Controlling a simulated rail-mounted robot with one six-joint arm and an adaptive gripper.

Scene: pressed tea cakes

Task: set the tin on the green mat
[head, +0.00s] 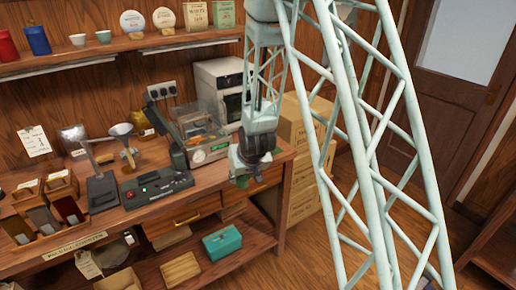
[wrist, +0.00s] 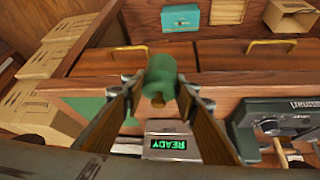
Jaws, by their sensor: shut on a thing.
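My gripper (head: 243,176) hangs over the front right part of the workbench. In the wrist view, its two fingers (wrist: 160,88) are shut on a green, rounded thing (wrist: 160,70) with a tan end, which looks like the tin. It is held above the bench near the front edge; the exact height is hard to tell. The green mat (wrist: 88,105) lies on the bench top, left of the held tin in the wrist view and partly covered by the left finger. In the head view my gripper and arm hide most of that area.
A scale with a lit READY display (wrist: 168,144) stands behind the gripper. A dark sealing machine (head: 155,188) is to its left in the head view. Cardboard boxes (head: 300,125) are stacked beyond the bench's right end. A teal box (head: 222,243) sits on the lower shelf.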

